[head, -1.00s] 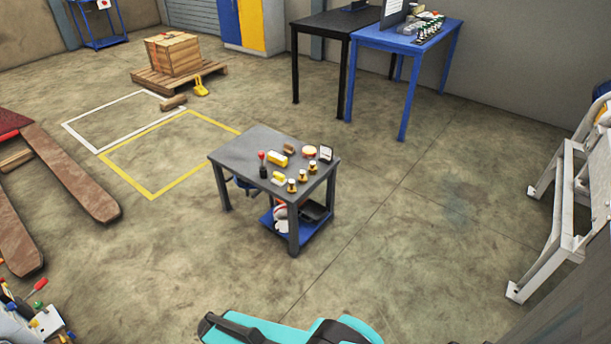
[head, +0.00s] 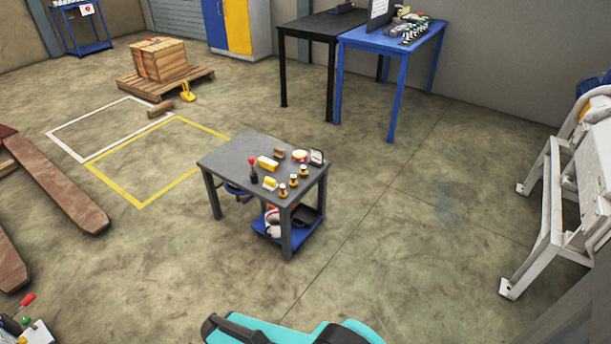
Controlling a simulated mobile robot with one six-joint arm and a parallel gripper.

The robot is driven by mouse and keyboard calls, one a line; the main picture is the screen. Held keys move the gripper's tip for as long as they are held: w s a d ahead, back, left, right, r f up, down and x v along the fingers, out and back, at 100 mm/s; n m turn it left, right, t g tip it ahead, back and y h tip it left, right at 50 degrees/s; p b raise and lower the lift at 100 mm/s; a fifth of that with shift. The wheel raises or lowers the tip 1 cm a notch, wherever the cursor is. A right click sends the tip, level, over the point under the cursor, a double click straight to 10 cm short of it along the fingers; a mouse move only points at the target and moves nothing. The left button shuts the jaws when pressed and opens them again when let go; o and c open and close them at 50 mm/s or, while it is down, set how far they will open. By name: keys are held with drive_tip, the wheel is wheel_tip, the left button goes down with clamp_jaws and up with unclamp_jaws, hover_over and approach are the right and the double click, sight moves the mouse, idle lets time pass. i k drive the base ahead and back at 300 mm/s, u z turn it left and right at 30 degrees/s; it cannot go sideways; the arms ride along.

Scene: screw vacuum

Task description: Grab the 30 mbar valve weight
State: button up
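Several small brass-coloured pieces with pale tops, which look like valve weights, stand in a row near the right front edge of a small grey table (head: 235,160). They include a front one (head: 283,190), a middle one (head: 294,181) and a back one (head: 304,171). Their markings are too small to read, so I cannot tell which is the 30 mbar weight. Nothing touches them. My gripper is not in view; only a teal and black part of my own body shows at the bottom edge.
Blue and black tables stand behind. A pallet with a wooden crate (head: 159,59) is back left, white steps (head: 553,200) right.

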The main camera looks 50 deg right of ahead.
sight(304, 173)
drive_tip(key=i, duration=0.9)
drive_tip(key=u, duration=0.05)
